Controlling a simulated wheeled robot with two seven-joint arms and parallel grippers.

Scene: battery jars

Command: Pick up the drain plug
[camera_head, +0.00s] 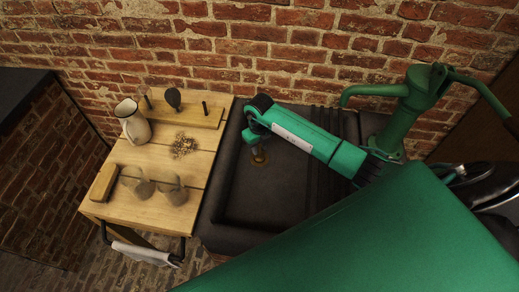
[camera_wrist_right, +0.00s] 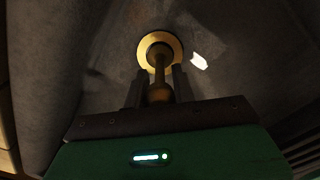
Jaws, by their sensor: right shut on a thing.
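The brass drain plug (camera_wrist_right: 159,93) shows in the right wrist view as a stem with a round knob, standing between the two dark fingers of my right gripper (camera_wrist_right: 158,84). The gripper is shut on it. A round brass ring (camera_wrist_right: 146,47) lies at the far end of the stem; I cannot tell whether the plug is seated or lifted. In the head view my right gripper (camera_head: 257,143) points down into the dark sink (camera_head: 280,195), just above a small brass spot (camera_head: 260,158) on its floor. My left gripper is not in view.
A wooden table (camera_head: 150,205) stands left of the sink, with a white pitcher (camera_head: 133,122), two cloudy jars (camera_head: 174,192), a yellowish block (camera_head: 104,183) and a wooden rack. A green hand pump (camera_head: 405,110) stands at the right. A brick wall (camera_head: 270,45) closes the back.

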